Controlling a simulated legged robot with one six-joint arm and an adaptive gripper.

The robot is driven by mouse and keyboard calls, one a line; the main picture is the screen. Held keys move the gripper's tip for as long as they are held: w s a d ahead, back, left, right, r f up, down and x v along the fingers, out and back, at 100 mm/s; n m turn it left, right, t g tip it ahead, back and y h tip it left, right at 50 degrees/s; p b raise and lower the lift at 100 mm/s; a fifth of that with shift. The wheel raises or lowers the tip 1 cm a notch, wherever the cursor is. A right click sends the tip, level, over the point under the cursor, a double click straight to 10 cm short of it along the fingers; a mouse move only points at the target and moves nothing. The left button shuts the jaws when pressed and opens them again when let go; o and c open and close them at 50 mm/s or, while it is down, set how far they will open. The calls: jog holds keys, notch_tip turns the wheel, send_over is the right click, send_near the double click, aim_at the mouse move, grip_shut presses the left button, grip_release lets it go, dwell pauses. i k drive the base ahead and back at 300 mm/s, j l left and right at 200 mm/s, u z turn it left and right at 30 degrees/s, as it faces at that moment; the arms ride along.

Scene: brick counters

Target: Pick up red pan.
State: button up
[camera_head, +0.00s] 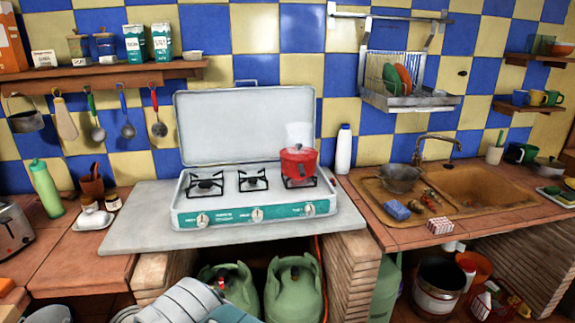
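The red pan (298,161) is a small, deep pot with a lid and a dark knob on top. It sits upright on the right burner of a white camping stove (190,213) with a teal front panel. The stove's raised grey lid (240,125) stands behind the burners. A pale patch shows just above and behind the pan; I cannot tell what it is. The left burner (205,184) and middle burner (252,180) are empty.
A white bottle (343,149) stands just right of the pan. Further right are a grey bowl (399,178) and a sink (485,190). Utensils hang under the left wall shelf (120,75). Green gas bottles (292,290) stand below. The grey slab (150,225) beside the stove is bare.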

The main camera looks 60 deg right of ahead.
aim_at(300, 168)
jog(key=z, duration=1.9)
jog(key=i+j+z, duration=0.25)
jog(key=z, duration=0.15)
jog(key=i+j+z, duration=0.5)
jog(key=j+z, duration=0.2)
jog(key=z, duration=0.15)
